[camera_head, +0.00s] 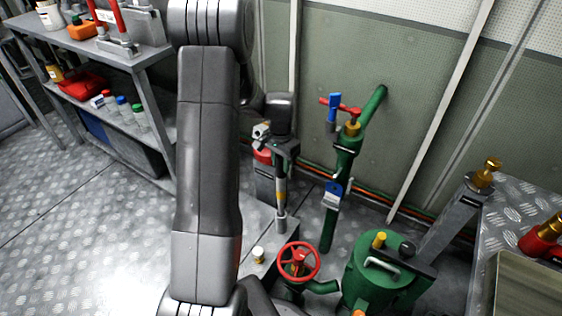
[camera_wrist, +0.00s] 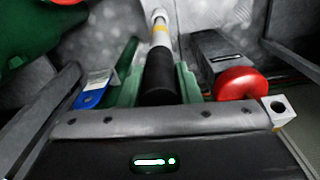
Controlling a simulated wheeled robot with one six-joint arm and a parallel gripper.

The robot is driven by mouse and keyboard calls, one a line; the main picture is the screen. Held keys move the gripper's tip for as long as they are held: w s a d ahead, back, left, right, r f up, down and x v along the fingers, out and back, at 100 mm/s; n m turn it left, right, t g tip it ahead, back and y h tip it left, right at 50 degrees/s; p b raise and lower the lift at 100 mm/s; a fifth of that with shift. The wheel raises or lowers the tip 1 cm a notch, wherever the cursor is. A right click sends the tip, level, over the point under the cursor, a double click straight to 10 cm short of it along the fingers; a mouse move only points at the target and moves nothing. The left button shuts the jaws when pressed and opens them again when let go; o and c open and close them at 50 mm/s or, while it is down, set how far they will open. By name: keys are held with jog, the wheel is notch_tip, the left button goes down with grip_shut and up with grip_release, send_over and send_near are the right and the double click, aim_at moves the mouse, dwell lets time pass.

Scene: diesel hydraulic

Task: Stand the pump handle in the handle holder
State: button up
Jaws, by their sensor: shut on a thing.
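The pump handle is a slim rod with a black grip (camera_wrist: 159,80), a yellow band (camera_head: 281,188) and a pale metal end. My gripper (camera_head: 284,148) is shut around its black grip, and the handle hangs about upright below it. In the wrist view my gripper (camera_wrist: 160,85) has a green-edged finger on each side of the grip. The handle's lower end meets a short grey cylinder (camera_head: 281,225) on the grey plinth, which looks like the handle holder. I cannot tell whether the end is inside it or just above it.
A green standpipe (camera_head: 343,160) with blue and red levers stands close right of the handle. A red wheel valve (camera_head: 299,262) and green pump body (camera_head: 375,275) are in front. Shelves (camera_head: 150,55) stand left.

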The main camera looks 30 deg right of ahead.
aim_at(281, 175)
jog(key=shift+f+b, duration=1.85)
jog(key=shift+f, duration=1.15)
jog(key=o, duration=1.2)
notch_tip(281, 175, up, 14)
jog(key=p, duration=0.3)
jog(key=shift+f, duration=0.1)
